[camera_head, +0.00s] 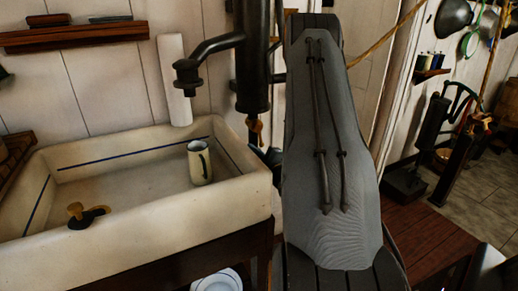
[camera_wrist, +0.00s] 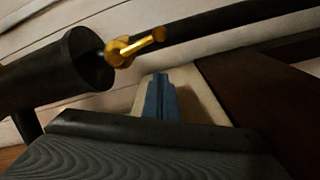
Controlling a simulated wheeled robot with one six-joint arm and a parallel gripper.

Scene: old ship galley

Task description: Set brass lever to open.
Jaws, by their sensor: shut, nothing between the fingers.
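A small brass lever (camera_wrist: 145,44) sticks out from the end of a black pump cylinder (camera_wrist: 72,78) in the wrist view. In the head view it hangs at the bottom of the black pump body (camera_head: 252,70), as a small brass piece (camera_head: 254,132). My gripper (camera_wrist: 161,80) shows as blue fingers, closed together and empty. The fingertips appear just beside the lever in the wrist view, with a visible gap; the depth between them is hard to judge. In the head view my arm hides most of the gripper.
A wooden shelf (camera_head: 75,37) is on the wall. A black hand pump (camera_head: 432,125) stands at the right. A plate (camera_head: 217,281) lies below the sink.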

